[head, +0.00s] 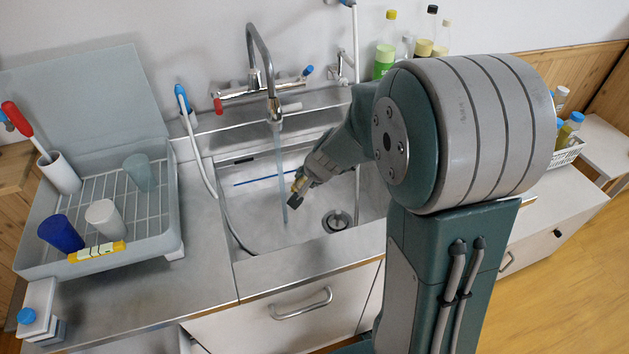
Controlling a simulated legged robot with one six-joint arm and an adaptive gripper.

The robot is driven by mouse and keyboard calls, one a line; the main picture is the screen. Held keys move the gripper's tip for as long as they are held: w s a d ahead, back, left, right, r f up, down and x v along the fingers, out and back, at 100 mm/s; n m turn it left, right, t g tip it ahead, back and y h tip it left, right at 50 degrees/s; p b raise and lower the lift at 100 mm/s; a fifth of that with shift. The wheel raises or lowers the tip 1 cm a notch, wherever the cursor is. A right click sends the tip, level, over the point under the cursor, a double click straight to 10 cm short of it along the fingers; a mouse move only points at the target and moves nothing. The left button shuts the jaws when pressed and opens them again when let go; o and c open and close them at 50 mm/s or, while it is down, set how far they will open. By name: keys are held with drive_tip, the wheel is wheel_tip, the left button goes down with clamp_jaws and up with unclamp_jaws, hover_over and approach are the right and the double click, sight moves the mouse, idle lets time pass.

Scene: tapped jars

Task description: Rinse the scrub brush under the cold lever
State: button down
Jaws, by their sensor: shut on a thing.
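My gripper (299,185) is low inside the sink (262,262), just right of the water stream. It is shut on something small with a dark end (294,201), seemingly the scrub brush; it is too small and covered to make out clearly. A thin pale-blue stream (281,165) runs down from the curved tap spout (262,60) and passes just left of the dark end. I cannot tell whether they touch. The cold lever (308,71) has a blue tip, right of the spout. The red-tipped lever (218,105) is on the left.
The drain (337,220) is right of my gripper. At left, a dish rack (130,253) holds cups and a red-handled tool (24,125) in a white holder. Bottles (385,45) stand behind my arm. A hose (205,165) hangs along the sink's left edge.

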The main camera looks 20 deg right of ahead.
drive_tip(key=w+a+f, duration=0.1)
drive_tip(key=w+a, duration=0.2)
drive_tip(key=w, duration=0.2)
drive_tip(key=shift+w, duration=0.3)
drive_tip(key=shift+f, duration=0.1)
idle(4.8)
drive_tip(key=shift+s+d, duration=0.4)
drive_tip(key=shift+s, duration=0.3)
drive_tip(key=shift+s+d, duration=0.4)
drive_tip(key=shift+s, duration=0.35)
drive_tip(key=shift+s+d, duration=0.4)
drive_tip(key=shift+s, duration=0.3)
